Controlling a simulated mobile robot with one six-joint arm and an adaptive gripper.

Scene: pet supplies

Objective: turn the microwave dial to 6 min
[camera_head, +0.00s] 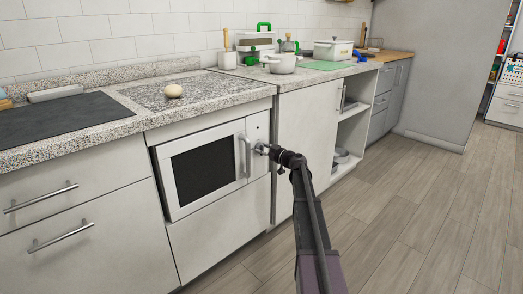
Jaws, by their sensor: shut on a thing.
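The white microwave (204,168) is built into the cabinet under the counter, with a dark window and a vertical handle (245,157) at its right side. Its narrow control panel (258,131) is right of the handle. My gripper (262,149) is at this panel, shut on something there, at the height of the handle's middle. The dial lies at the gripper's tip and is hidden by it. I cannot read the dial's setting or any marks around it. My arm reaches in from the lower right.
A round beige object (173,91) sits on the granite counter (80,137) above the microwave. A pot (282,64), a lidded pot (333,49) and a green board (322,65) stand farther right. An open shelf (350,130) is right of my arm. The wooden floor (420,220) at right is clear.

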